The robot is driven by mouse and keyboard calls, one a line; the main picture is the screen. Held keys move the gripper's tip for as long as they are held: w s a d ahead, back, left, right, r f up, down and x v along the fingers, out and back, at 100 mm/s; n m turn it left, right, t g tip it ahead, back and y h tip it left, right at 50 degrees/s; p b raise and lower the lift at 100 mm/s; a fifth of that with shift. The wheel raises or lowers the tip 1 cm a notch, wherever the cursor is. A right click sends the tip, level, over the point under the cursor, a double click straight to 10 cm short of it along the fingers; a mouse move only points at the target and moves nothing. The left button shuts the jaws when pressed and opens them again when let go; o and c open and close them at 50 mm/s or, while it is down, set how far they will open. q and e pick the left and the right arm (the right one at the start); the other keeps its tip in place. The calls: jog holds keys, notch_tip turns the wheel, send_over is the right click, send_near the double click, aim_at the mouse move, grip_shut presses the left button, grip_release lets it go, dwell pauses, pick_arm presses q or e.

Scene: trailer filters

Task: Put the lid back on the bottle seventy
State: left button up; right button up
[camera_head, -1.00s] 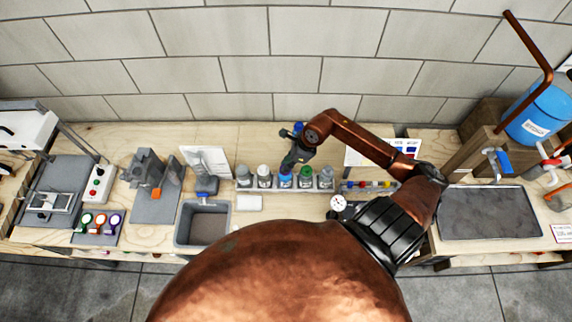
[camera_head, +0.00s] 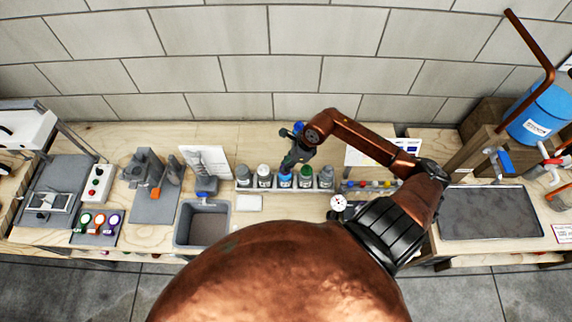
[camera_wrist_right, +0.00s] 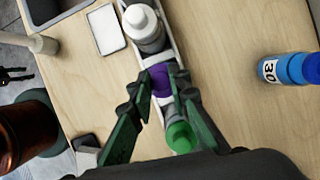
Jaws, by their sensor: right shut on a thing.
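My right gripper (camera_wrist_right: 162,92) is shut on a purple lid (camera_wrist_right: 160,78), which sits between its green fingertips. In the head view, this gripper (camera_head: 287,167) is over the middle of a row of bottles. A bottle (camera_head: 285,180) stands directly under it, partly hidden by the fingers. I cannot read a seventy on any label, nor tell whether the purple lid touches the bottle below.
A green-lidded bottle (camera_wrist_right: 180,137) and a white-lidded bottle (camera_wrist_right: 143,28) flank the gripper closely in the rack. A blue bottle marked 30 (camera_wrist_right: 285,68) stands apart on the wood. A grey bin (camera_head: 183,225) and a white tray (camera_head: 248,203) are left of my arm.

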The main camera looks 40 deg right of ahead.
jog(key=o, duration=0.8)
jog(key=o, duration=0.5)
jog(key=shift+r+p, duration=1.85)
jog(key=shift+r, duration=1.7)
jog(key=shift+c, duration=0.6)
